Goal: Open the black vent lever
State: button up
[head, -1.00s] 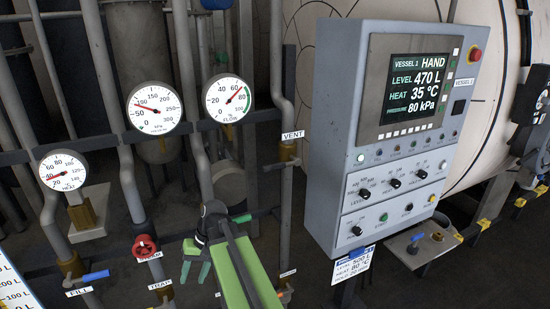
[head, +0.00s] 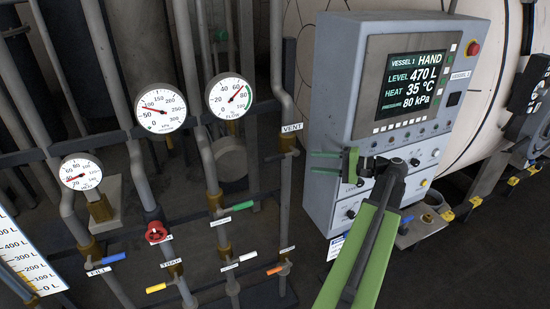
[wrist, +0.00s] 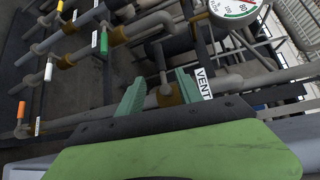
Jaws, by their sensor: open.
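The VENT label (head: 292,127) hangs on a vertical grey pipe, just above a brass valve (head: 287,142). A small dark piece at this valve, seemingly the black vent lever (head: 293,152), shows only faintly in the head view. My gripper (head: 312,162) is open and empty, its green fingers pointing left toward the vent pipe, apart from it in the picture, in front of the control box. In the wrist view my gripper (wrist: 158,85) has the brass valve (wrist: 168,95) between its fingers in line of sight. The VENT label (wrist: 203,83) is beside the right finger. I cannot make out the lever there.
The grey control box (head: 335,100) stands close right of the vent pipe, behind my arm. Left are the red handwheel (head: 157,232), green lever (head: 239,206), white lever (head: 247,257), orange lever (head: 275,270) and several gauges. A blue lever (head: 113,257) sits at FILL.

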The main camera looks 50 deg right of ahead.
aim_at(278, 159)
jog(key=b+x, duration=0.2)
jog(key=x, duration=1.4)
jog(key=shift+c, duration=0.4)
grip_shut()
